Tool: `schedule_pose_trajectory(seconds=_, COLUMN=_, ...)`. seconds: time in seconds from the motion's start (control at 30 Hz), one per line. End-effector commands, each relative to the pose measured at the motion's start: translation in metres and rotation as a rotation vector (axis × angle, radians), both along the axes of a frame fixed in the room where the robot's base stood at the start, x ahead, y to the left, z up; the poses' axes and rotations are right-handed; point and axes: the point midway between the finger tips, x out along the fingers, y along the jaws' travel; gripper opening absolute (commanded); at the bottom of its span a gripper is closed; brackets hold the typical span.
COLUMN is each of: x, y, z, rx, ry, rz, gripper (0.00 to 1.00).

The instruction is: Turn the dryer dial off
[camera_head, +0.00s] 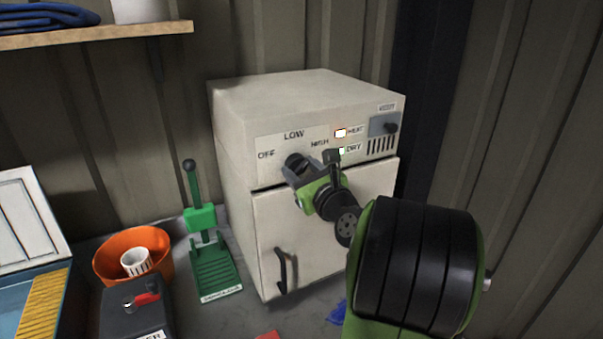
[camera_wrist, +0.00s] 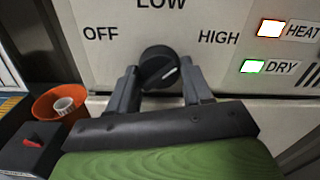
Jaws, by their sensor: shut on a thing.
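The dryer (camera_head: 285,95) is a cream box with a panel marked OFF, LOW and HIGH. Its black dial (camera_wrist: 159,66) is in the middle of the wrist view, below LOW, between OFF on the left and HIGH on the right. A pale mark on its face seems to lie toward the right, the HIGH side. My gripper (camera_wrist: 158,84) has one finger on each side of the dial and is shut on it. In the head view my gripper (camera_head: 300,172) is at the panel and partly hides the dial. The HEAT light (camera_wrist: 271,28) glows orange-white and the DRY light (camera_wrist: 252,67) glows green.
A green hand press (camera_head: 203,230), an orange bowl (camera_head: 107,262) with a white cup in it, and a dark box (camera_head: 120,312) with a red switch stand left of the dryer. The dryer door's dark handle (camera_head: 282,270) is below. A shelf (camera_head: 90,36) is at upper left.

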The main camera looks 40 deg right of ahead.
Motion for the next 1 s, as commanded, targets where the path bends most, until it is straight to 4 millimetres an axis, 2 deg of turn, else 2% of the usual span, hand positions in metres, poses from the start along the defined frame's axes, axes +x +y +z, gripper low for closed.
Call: schedule_pose_trajectory(seconds=1.0, x=-0.0003, y=-0.0009, z=-0.001, rx=-0.925, ry=0.267, rz=0.0, gripper=0.19)
